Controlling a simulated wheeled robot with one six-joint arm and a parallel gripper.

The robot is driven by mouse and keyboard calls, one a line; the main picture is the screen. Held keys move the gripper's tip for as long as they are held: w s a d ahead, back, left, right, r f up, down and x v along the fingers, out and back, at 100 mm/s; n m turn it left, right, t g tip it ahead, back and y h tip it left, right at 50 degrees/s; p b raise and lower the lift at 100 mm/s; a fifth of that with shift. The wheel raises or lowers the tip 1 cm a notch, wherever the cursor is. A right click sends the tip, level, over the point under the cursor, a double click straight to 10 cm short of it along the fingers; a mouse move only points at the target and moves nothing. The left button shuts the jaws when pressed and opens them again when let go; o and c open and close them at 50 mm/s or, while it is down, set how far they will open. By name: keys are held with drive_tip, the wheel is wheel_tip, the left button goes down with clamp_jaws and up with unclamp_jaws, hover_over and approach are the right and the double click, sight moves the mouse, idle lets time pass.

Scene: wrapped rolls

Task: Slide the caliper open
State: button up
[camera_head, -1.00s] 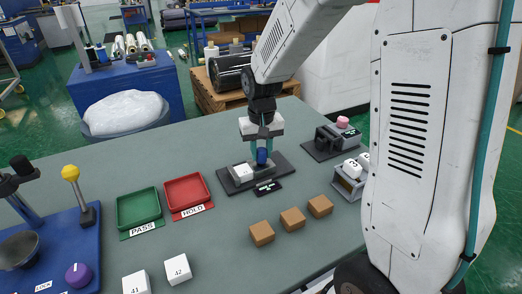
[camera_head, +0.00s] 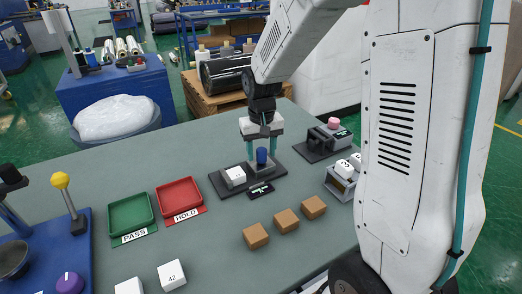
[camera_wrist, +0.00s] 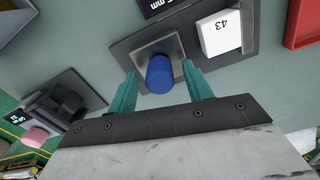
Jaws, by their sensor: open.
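The caliper is a dark base plate (camera_head: 218,183) on the green-grey table, with a display marked mm (camera_wrist: 158,6) at its edge. Its slider carries an upright blue knob (camera_head: 262,157), which also shows in the wrist view (camera_wrist: 160,74). A white block marked 43 (camera_wrist: 219,35) sits on the plate beside the slider, with a gap between block and knob. My gripper (camera_wrist: 160,88) is open, its teal fingers down on either side of the knob. In the wrist view both fingers appear apart from it.
A green PASS tray (camera_head: 130,213) and a red HOLD tray (camera_head: 180,195) lie left of the caliper. Several brown blocks (camera_head: 286,220) are in front. A dark device with a pink knob (camera_head: 334,122) and a grey holder with white blocks (camera_head: 340,184) stand to the right.

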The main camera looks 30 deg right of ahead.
wheel_tip(320, 180, up, 8)
drive_tip(key=shift+f, duration=0.1)
idle(0.6)
drive_tip(key=s+a+r, duration=0.1)
drive_tip(key=s+r, duration=0.1)
drive_tip(key=s, duration=0.6)
drive_tip(key=s+a+r+n+t, duration=0.1)
drive_tip(key=s+a+r, duration=0.1)
drive_tip(key=s, duration=0.7)
drive_tip(key=s+a+r+n, duration=0.1)
drive_tip(key=s+r, duration=0.2)
drive_tip(key=s, duration=0.6)
drive_tip(key=shift+s+a, duration=0.15)
drive_tip(key=shift+a, duration=0.15)
